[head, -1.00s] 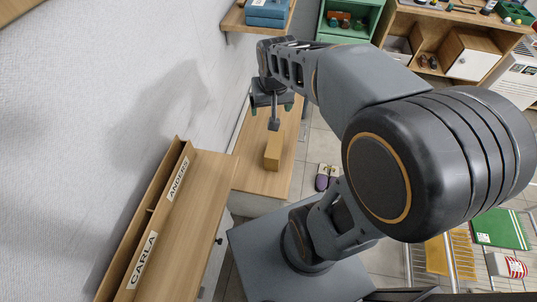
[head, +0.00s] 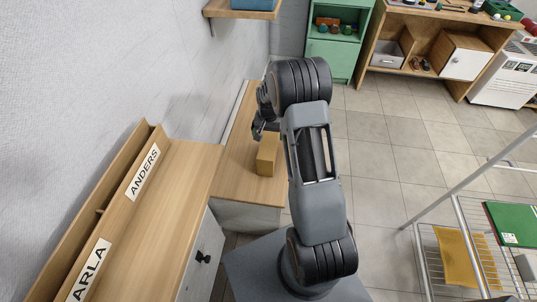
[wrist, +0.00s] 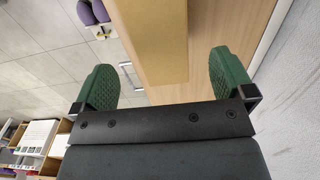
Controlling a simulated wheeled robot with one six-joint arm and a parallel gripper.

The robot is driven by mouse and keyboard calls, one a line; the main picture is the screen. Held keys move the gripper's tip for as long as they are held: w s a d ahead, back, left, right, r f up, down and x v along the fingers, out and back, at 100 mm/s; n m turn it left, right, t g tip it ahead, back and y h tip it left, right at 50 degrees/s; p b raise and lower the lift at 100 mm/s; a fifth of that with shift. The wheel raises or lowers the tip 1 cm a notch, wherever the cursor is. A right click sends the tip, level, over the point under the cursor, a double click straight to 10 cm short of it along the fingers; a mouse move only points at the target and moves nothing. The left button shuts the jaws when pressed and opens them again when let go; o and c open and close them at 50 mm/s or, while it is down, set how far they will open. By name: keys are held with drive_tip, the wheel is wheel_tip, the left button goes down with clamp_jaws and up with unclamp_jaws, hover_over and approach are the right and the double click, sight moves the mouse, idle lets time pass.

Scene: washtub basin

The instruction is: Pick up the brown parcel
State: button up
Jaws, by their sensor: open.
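The brown parcel (head: 266,160) is an upright box on the low wooden bench (head: 238,187) by the wall. In the head view my gripper (head: 262,133) is close to the parcel's far side, partly hidden by the parcel and my arm. In the wrist view the parcel (wrist: 150,40) fills the upper middle, between and beyond the green-padded fingers (wrist: 165,78). The fingers are wide apart, with a visible gap to the parcel's right.
A wooden cabinet with name labels (head: 165,215) stands at the left front. A wire rack with a yellow cloth (head: 458,258) is at the right. A green shelf unit (head: 335,45) stands at the back. The tiled floor (head: 400,140) between is clear. Purple slippers (wrist: 90,12) lie beside the bench.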

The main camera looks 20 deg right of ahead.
sight(268, 143)
drive_tip(key=shift+s+f+b, duration=0.1)
drive_tip(key=shift+f+b, duration=0.75)
drive_tip(key=shift+f, duration=3.4)
drive_tip(key=c, duration=1.2)
drive_tip(key=shift+r, duration=0.2)
